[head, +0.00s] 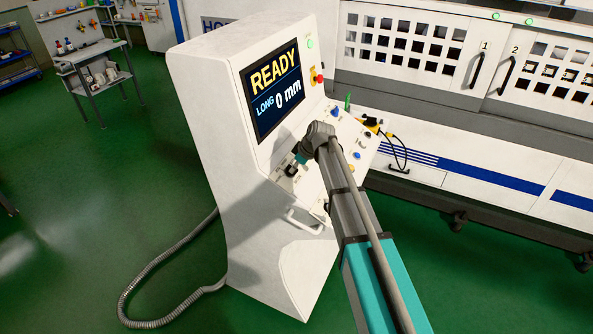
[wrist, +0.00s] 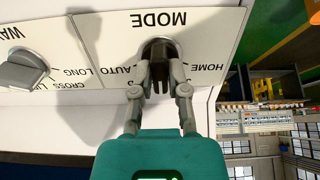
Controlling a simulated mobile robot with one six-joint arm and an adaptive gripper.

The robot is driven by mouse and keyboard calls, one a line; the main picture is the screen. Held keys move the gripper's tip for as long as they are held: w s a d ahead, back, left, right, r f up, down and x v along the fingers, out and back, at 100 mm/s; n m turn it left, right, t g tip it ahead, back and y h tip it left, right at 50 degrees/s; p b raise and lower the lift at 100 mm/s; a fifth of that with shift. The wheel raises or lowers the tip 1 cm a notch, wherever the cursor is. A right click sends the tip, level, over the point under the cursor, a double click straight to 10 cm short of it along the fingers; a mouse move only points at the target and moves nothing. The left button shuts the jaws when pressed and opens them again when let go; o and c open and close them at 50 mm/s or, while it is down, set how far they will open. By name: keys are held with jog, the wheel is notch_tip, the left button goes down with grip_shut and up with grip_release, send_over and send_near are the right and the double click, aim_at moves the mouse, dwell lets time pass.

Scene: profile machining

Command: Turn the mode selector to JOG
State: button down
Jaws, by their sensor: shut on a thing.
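The mode selector (wrist: 158,48) is a dark knob under the upside-down word MODE in the wrist view. My gripper (wrist: 160,84) has its two grey fingers closed on it from both sides. AUTO reads to the left of the knob and HOME to the right. No JOG label is readable; part of the dial is behind the fingers. The knob's exact pointing is hard to tell. In the head view my gripper (head: 294,167) is at the left part of the console's sloped panel, and my wrist covers much of it.
The white console (head: 225,190) has a screen (head: 273,90) reading READY, LONG, 0 mm. A second grey selector (wrist: 24,70) marked LONG and CROSS is close by. A red button (head: 319,79), a handle (head: 304,221) and a yellow device (head: 373,125) are around the panel.

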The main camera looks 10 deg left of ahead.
jog(key=shift+s+a, duration=0.15)
jog(key=shift+s, duration=0.05)
jog(key=n, duration=0.4)
jog(key=c, duration=0.5)
grip_release()
jog(key=shift+w, duration=0.1)
jog(key=shift+r, duration=0.1)
jog(key=shift+r, duration=0.15)
jog(key=shift+p+v, duration=3.15)
jog(key=shift+v, duration=0.2)
